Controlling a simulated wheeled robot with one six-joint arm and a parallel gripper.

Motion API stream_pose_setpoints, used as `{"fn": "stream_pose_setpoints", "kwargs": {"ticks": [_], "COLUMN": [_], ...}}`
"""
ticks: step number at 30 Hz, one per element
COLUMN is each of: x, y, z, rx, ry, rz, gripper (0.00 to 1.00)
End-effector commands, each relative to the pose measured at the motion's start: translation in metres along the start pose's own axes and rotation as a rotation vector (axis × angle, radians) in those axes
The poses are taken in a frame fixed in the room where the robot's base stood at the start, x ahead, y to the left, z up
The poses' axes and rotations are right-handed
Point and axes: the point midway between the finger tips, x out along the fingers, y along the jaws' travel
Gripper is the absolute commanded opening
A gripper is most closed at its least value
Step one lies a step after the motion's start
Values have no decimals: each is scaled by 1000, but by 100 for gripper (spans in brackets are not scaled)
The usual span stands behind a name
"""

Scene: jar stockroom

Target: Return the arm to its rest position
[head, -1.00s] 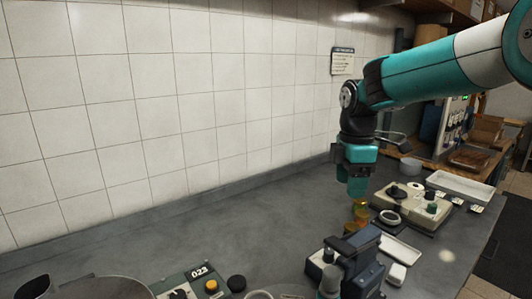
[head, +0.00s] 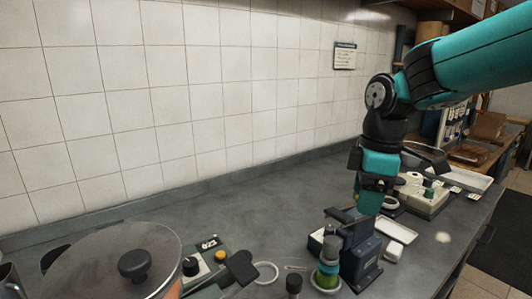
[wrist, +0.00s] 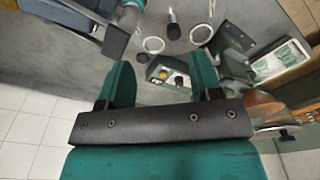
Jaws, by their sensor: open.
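My arm is teal and black and reaches in from the upper right of the head view. My gripper (head: 369,211) points down over the counter and appears just behind or above the blue-grey bench device (head: 362,257). In the wrist view, the two teal fingers of my gripper (wrist: 162,78) stand apart with nothing between them. Beyond the gap, a control box with an orange button (wrist: 179,82) shows on the counter below.
A lidded pot (head: 110,262) stands at the front left. A jar with green and yellow bands (head: 327,272) stands beside the device. A white tray (head: 396,229) and a beige instrument (head: 425,198) are to the right. The counter's left-middle is clear along the tiled wall.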

Motion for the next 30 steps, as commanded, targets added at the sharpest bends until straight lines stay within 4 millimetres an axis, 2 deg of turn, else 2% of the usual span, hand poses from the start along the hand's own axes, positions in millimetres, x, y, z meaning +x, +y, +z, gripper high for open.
{"fn": "stream_pose_setpoints", "kwargs": {"ticks": [5, 9, 12, 15, 19, 30], "x": [24, 52, 70, 82, 87, 86], "y": [-65, -137, -183, -213, -229, -230], "z": [7, 17, 25, 30, 30, 30], "rx": [185, 399, 545, 644, 699, 705], "ry": [69, 144, 188, 211, 222, 221], "rz": [-18, -67, -118, -158, -183, -185], "gripper": [59, 59, 59, 59, 59, 59]}}
